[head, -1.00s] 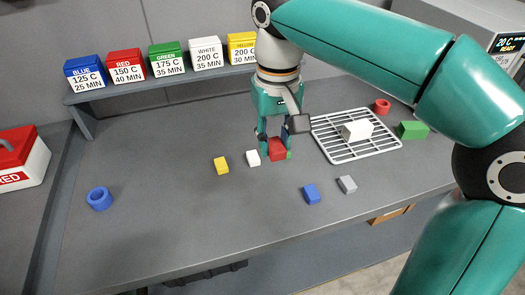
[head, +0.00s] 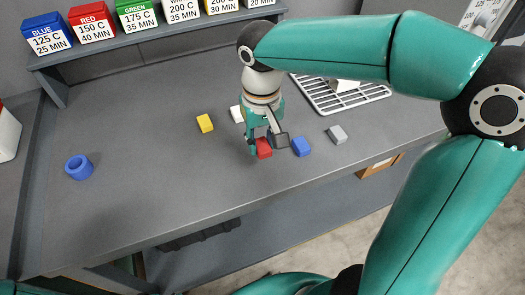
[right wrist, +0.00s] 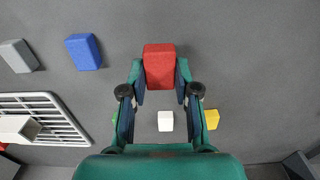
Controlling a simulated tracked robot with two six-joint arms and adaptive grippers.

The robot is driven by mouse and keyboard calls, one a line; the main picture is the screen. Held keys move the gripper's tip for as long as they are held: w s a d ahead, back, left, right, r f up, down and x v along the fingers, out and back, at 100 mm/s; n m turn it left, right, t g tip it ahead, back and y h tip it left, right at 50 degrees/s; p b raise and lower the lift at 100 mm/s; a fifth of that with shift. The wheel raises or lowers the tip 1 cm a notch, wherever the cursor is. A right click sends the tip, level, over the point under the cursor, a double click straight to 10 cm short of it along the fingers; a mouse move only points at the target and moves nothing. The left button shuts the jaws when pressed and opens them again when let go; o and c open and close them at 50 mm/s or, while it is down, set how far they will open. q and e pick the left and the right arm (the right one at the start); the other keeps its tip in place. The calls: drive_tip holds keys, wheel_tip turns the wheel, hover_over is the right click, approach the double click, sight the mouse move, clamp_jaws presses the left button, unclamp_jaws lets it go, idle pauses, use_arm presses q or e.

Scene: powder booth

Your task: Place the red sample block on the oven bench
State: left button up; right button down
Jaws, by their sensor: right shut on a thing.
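The red sample block (head: 264,148) is between the fingers of my right gripper (head: 261,143), near the front part of the grey bench (head: 130,200). In the right wrist view the red block (right wrist: 159,66) sits between the two fingertips (right wrist: 160,84), which are shut on it. Whether it touches the bench or hangs just above it I cannot tell. My left gripper is not in view. No oven shows clearly in these frames.
A blue block (head: 301,146) and a grey block (head: 337,134) lie to the right of the red one. A yellow block (head: 205,123) and a white block (head: 237,114) lie behind. Labelled boxes (head: 92,24) line a shelf.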

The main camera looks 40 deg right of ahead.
sight(262, 153)
drive_tip(key=shift+f, duration=2.05)
drive_tip(key=shift+s+f+b, duration=0.1)
drive_tip(key=shift+b, duration=0.25)
drive_tip(key=c, duration=0.9)
unclamp_jaws()
drive_tip(key=shift+o, duration=0.2)
wheel_tip(262, 153, up, 12)
drive_tip(key=shift+r+p, duration=0.15)
drive_tip(key=shift+p, duration=0.8)
